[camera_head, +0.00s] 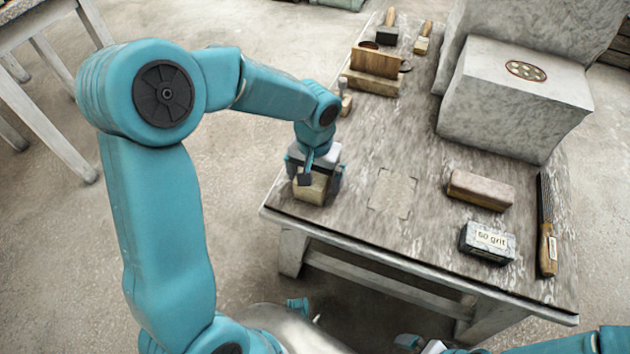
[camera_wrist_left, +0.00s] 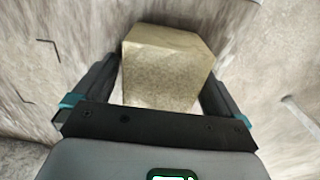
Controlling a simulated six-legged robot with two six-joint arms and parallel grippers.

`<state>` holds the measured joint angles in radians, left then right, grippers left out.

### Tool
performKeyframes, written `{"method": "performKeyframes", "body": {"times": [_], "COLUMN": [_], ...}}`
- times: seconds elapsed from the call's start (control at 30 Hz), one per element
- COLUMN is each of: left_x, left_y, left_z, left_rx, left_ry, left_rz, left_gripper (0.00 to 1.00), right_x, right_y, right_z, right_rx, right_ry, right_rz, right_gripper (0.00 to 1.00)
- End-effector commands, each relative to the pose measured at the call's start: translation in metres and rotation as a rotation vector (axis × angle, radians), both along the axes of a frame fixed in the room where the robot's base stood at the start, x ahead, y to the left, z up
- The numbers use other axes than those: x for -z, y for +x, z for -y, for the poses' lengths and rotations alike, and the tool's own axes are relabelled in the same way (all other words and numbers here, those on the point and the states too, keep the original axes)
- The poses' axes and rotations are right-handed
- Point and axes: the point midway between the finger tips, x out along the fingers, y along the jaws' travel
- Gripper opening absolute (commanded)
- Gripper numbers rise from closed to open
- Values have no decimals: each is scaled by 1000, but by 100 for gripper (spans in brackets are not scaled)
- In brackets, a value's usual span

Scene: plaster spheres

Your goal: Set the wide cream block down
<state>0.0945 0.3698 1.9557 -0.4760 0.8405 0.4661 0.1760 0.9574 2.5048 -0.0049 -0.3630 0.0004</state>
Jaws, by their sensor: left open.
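The cream block (camera_head: 310,189) is at the near left corner of the worktable, partly hidden by my left gripper. It appears to rest on the tabletop. My left gripper (camera_head: 315,177) is open, pointing down over the block, with a finger on either side. In the left wrist view the block (camera_wrist_left: 165,70) stands between the open fingers (camera_wrist_left: 158,90); a gap shows on its left, and its right side is close to the other finger. A marked outline (camera_head: 393,192) on the worktable (camera_head: 350,222) is empty, to the block's right.
Right of the outline lie a brown brick-shaped block (camera_head: 481,189), a grit block (camera_head: 487,242) and a rasp (camera_head: 546,225). A big stone block (camera_head: 515,100) stands behind them.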

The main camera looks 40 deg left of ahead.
Motion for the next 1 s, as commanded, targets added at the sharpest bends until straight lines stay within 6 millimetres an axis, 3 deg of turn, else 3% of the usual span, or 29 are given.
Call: {"method": "performKeyframes", "body": {"times": [0.23,0.5,0.53,0.8,1.0], "left_x": [5,4,3,-1,-35], "left_y": [1,1,1,2,2], "left_z": [0,0,0,0,0], "left_rx": [-1,0,-1,-1,-2], "left_ry": [0,0,1,0,0], "left_rz": [0,0,3,4,7], "left_gripper": [99,11,6,6,6], "right_x": [1,1,1,-1,-14], "right_y": [0,0,0,0,0], "right_z": [0,0,0,0,0], "right_rx": [0,0,0,0,0], "right_ry": [0,0,0,0,0], "right_rz": [0,0,0,0,0], "right_gripper": [100,100,100,100,100]}}
